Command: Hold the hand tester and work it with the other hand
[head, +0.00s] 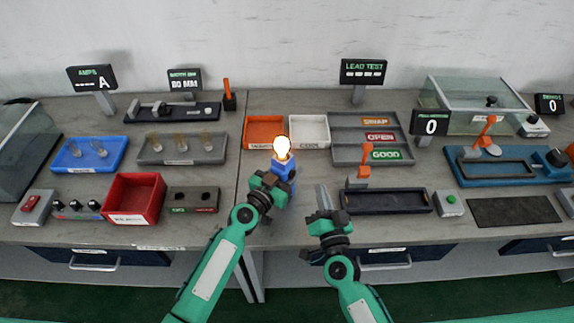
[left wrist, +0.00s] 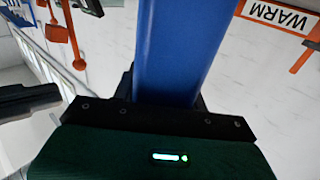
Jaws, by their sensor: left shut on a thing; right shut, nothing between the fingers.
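The hand tester (head: 283,170) is a blue block held upright above the middle of the bench, with a brightly glowing bulb (head: 282,147) at its top. My left gripper (head: 270,187) is shut on its lower part. In the left wrist view the tester's blue body (left wrist: 185,50) rises from between the fingers, and its top is out of that picture. My right gripper (head: 324,197) is shut and empty, a short way right of the tester and apart from it. A dark part, perhaps of my right gripper, shows at the left wrist view's left edge.
Behind the tester stand an orange tray (head: 264,126) and a white tray (head: 309,124). A sorting tray (head: 345,135) marked SWAP, OPEN and GOOD lies right of them. A dark tray with an orange lever (head: 363,172) is right of my right gripper. A red bin (head: 134,190) stands left.

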